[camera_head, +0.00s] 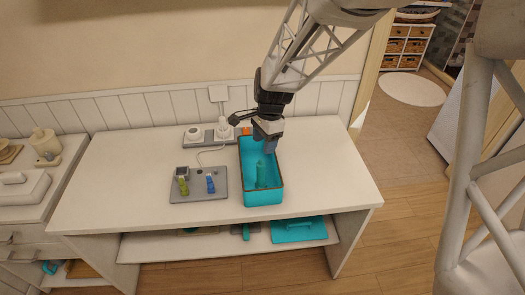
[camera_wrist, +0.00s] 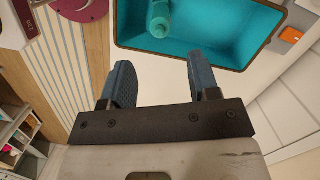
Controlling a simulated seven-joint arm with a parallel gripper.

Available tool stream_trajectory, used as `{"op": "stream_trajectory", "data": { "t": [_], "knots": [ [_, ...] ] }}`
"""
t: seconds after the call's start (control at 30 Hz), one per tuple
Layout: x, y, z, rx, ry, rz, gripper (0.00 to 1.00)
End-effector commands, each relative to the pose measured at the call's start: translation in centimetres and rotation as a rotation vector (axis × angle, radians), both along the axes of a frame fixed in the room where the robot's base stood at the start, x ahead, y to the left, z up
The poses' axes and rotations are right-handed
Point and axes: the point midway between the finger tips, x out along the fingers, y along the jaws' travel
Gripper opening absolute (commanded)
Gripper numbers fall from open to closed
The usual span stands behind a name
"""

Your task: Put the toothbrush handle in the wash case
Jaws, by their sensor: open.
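The wash case (camera_head: 264,198) is an open turquoise box with a brown rim, on the white table; its inside also shows in the wrist view (camera_wrist: 225,45). A teal rounded item that looks like the toothbrush handle (camera_head: 261,174) is inside the case, toward its near end. My gripper (camera_head: 269,147) hangs over the case. In the wrist view its two blue-grey fingers are apart with nothing between them (camera_wrist: 161,78).
A grey tray (camera_head: 199,196) left of the case holds a small green item (camera_head: 183,186) and a blue item (camera_head: 210,184). A power strip with plugs (camera_head: 209,136) stands behind. A turquoise flat piece (camera_head: 298,231) lies on the shelf below. The table's right and left ends are clear.

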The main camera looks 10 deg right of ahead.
Motion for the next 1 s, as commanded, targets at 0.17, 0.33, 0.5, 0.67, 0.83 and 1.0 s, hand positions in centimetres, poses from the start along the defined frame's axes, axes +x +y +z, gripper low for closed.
{"op": "stream_trajectory", "data": {
  "t": [0.17,0.33,0.5,0.67,0.83,1.0],
  "knots": [
    [0.1,-0.2,1.2,0.000,-0.001,0.000,0.56],
    [0.1,-0.2,1.5,0.000,0.000,0.000,0.56],
    [0.1,-0.2,1.5,0.000,0.000,0.000,0.56],
    [0.1,-0.2,1.5,0.000,0.000,0.000,0.56],
    [0.1,-0.2,1.5,0.000,0.000,0.000,0.56],
    [0.1,-0.2,1.5,0.000,-0.001,0.001,0.56]
  ]
}}
